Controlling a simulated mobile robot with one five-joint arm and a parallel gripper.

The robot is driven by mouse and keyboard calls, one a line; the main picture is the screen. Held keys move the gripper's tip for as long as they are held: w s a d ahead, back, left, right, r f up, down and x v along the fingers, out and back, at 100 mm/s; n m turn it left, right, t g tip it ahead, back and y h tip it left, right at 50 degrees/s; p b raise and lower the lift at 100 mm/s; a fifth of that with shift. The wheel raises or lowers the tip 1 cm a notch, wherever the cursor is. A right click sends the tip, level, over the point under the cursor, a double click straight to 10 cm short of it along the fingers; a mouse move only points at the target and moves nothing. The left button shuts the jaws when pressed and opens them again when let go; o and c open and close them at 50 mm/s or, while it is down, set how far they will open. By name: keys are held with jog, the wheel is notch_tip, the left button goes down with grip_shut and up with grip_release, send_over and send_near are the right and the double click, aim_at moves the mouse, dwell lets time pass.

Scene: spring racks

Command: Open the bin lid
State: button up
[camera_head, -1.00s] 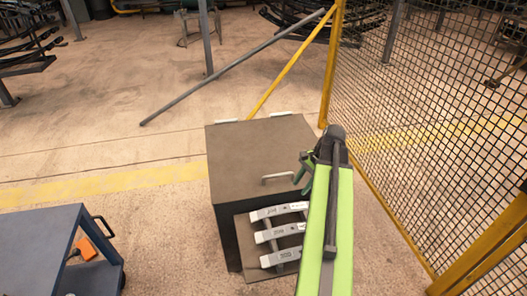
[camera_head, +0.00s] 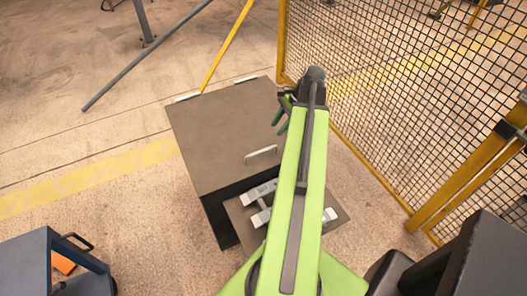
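The bin is a dark box with a flat brown lid (camera_head: 215,135), which lies closed. A small metal handle (camera_head: 261,154) stands near the lid's front edge. Two pale hinges sit along the lid's far edge. My green arm reaches over the bin's right side. My gripper (camera_head: 283,118) is at the lid's right edge, above and to the right of the handle in the picture and apart from it. Its dark green fingers are partly hidden by my arm, so I cannot tell whether they are open.
A board with several grey metal parts (camera_head: 262,193) is in front of the bin, partly behind my arm. A yellow-framed mesh fence (camera_head: 400,110) stands at the right. A blue-grey cart (camera_head: 30,255) is at the lower left. Open floor lies left of the bin.

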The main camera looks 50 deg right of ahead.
aim_at(264, 150)
jog(key=b+x, duration=1)
jog(key=x, duration=0.3)
jog(key=shift+f+b, duration=0.25)
jog(key=shift+b, duration=0.05)
jog(key=shift+r, duration=0.1)
grip_shut()
dwell(0.5)
